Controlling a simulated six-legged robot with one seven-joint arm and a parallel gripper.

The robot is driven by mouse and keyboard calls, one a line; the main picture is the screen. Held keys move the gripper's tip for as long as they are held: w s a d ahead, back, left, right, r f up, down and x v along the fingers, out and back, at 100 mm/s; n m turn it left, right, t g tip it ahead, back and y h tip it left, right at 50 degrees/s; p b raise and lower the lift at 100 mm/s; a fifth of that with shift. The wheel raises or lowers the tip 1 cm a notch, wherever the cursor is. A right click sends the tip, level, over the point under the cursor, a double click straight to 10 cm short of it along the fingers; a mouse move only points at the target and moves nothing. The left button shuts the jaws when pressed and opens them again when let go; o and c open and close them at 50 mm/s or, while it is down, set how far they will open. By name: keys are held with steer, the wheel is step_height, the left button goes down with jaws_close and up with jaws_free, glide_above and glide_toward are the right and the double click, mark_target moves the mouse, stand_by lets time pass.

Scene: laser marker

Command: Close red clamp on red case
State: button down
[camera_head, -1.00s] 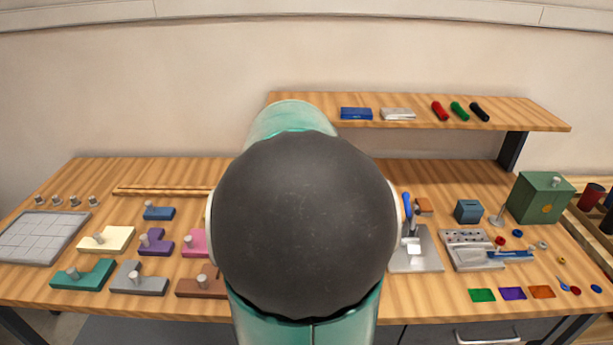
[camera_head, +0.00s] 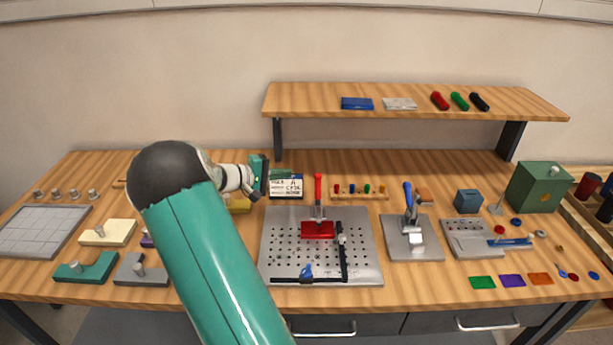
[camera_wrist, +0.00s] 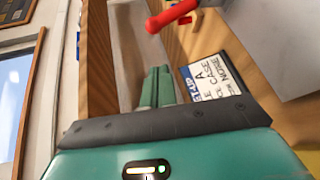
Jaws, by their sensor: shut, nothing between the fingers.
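The red clamp (camera_head: 318,190) stands upright at the back of the perforated metal plate (camera_head: 280,240), its red handle pointing up. The red case (camera_head: 317,231) sits on the plate at the clamp's foot. The red handle also shows at the top of the wrist view (camera_wrist: 172,16), beyond my fingertips and apart from them. My gripper (camera_head: 282,174) is left of the clamp handle, over the back of the table. Its green fingers (camera_wrist: 155,85) are together and empty in the wrist view. The case is not clear in the wrist view.
A setup card (camera_head: 287,188) stands just behind the plate, close to my gripper. A rack of small coloured pegs (camera_head: 360,191) is to the right. A blue-handled clamp (camera_head: 408,195) stands further right. The shelf (camera_head: 420,100) overhangs the back.

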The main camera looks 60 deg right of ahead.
mark_target(315, 175)
steer(key=s+d+f+n+h, duration=0.1)
steer(key=s+d+f, duration=0.1)
steer(key=s+d, duration=0.3)
steer(key=shift+s+d+f, duration=0.2)
steer(key=shift+s+d, duration=0.1)
steer(key=shift+s, duration=0.15)
stand_by(0.5)
steer(key=shift+a+h, duration=0.15)
steer(key=shift+h, duration=0.15)
steer(key=a+m, duration=0.1)
steer(key=s+a+r+m+g+h, duration=0.1)
steer(key=m, duration=0.1)
steer(key=shift+s+a+r+h, duration=0.1)
steer(key=shift+a+r+h, duration=0.1)
steer(key=shift+a+h, duration=0.1)
steer(key=shift+s+a+r, duration=0.1)
steer(key=shift+s+a, duration=0.15)
steer(key=shift+a, duration=0.05)
